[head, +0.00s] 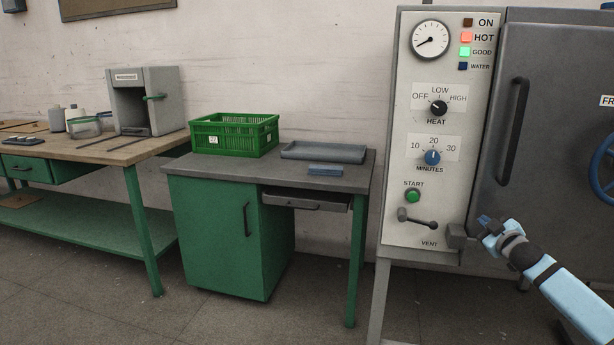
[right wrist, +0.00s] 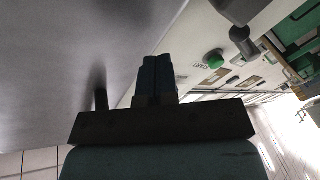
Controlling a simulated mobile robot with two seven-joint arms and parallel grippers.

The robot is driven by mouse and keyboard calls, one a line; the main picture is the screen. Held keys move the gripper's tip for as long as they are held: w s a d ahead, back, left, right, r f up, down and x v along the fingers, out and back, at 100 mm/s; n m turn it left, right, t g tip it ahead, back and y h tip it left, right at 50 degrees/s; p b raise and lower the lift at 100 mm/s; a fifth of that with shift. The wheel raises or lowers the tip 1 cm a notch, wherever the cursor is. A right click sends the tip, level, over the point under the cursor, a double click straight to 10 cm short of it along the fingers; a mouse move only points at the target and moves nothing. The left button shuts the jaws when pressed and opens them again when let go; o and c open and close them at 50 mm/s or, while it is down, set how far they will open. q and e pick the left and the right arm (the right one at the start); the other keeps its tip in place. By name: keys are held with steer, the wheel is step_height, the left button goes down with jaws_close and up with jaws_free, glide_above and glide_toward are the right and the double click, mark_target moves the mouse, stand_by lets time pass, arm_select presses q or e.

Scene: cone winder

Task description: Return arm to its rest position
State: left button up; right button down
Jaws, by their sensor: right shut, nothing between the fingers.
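My right gripper (head: 484,221) is at the lower right of the head view, in front of the lower part of the big grey machine door (head: 530,120). It is shut and empty; its two blue fingers lie together in the right wrist view (right wrist: 157,76). The light blue right arm comes in from the lower right corner. The grey vent lever (head: 418,219) on the white control panel (head: 395,180) is a little left of the gripper, and a gap shows between them. The green start button (head: 413,196) is above the lever and also shows in the right wrist view (right wrist: 213,58). My left gripper is not in view.
A grey block (head: 457,237) at the panel's lower right corner is close to the gripper. A door handle (head: 514,132) and a blue handwheel (head: 603,168) stand out from the door. A desk with a green crate (head: 235,134) stands left; open floor lies in front.

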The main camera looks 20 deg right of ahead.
steer(key=s+a+f+y, duration=0.3)
steer(key=s+a+f, duration=0.15)
steer(key=a, duration=0.75)
steer(key=s+a+f+n+g+y, duration=0.1)
steer(key=s+a+f+y, duration=0.15)
steer(key=a+f, duration=0.6)
steer(key=s+a+f+y, duration=0.3)
steer(key=s+a, duration=0.2)
steer(key=a, duration=0.9)
steer(key=s+a+r+m+y, duration=0.2)
steer(key=s+a+r, duration=0.3)
steer(key=s+a, duration=0.5)
steer(key=s+a+r+m+y, duration=0.2)
steer(key=s+a+r, duration=0.3)
steer(key=s+a, duration=0.45)
arm_select(q)
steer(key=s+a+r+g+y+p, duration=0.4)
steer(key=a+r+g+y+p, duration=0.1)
steer(key=p, duration=3.1)
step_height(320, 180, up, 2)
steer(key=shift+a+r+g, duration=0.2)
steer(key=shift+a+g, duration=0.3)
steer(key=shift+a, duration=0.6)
arm_select(e)
steer(key=s+d+r+g+h, duration=0.3)
steer(key=d+r+g+h, duration=0.2)
steer(key=r, duration=0.3)
steer(key=shift+s+g, duration=0.15)
steer(key=shift+g, duration=0.15)
